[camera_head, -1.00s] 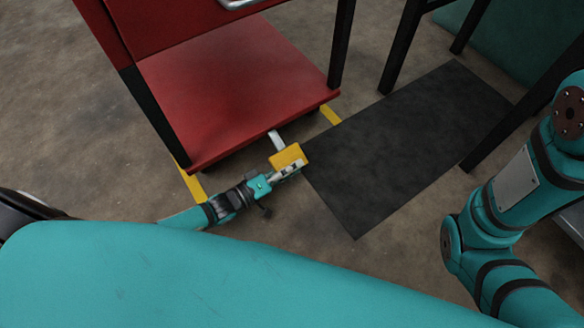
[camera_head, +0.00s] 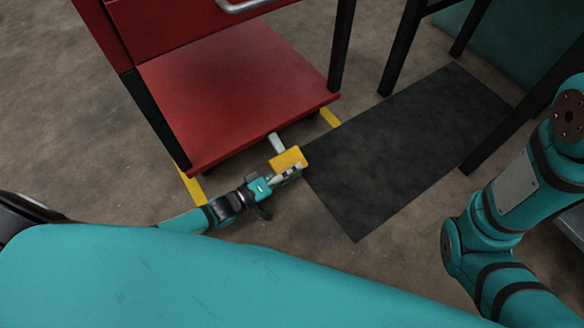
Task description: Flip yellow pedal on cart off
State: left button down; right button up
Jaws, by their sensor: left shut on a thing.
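The red cart (camera_head: 236,92) stands at the upper left with a flat lower shelf and black corner posts. The yellow pedal (camera_head: 289,157) sticks out from under the shelf's front edge on a short pale metal arm (camera_head: 276,142). My left gripper (camera_head: 288,174) is at the near edge of the pedal and is shut on it. The fingertips are small in the picture and partly overlap the pedal. My right gripper is out of view; only part of my right arm shows at the right.
A dark mat (camera_head: 400,150) lies on the floor right of the pedal. Black table legs (camera_head: 405,45) stand at the upper right. Yellow tape (camera_head: 192,186) marks the floor along the cart. The concrete floor left of the cart is clear.

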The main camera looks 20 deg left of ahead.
aim_at(291, 166)
pick_arm(q)
jog(key=r+n+p, duration=0.1)
jog(key=p, duration=0.1)
jog(key=r+n+p, duration=0.1)
jog(key=r+p, duration=0.1)
jog(key=r+n+p, duration=0.1)
jog(key=shift+s+d+r+n+p, duration=0.3)
jog(key=shift+d+r+n+p, duration=0.1)
jog(key=shift+r, duration=0.1)
jog(key=c, duration=1.2)
grip_release()
jog(key=shift+c, duration=0.2)
jog(key=shift+s+a, duration=0.1)
jog(key=shift+s+a, duration=0.2)
jog(key=shift+s, duration=0.05)
jog(key=v, duration=1.1)
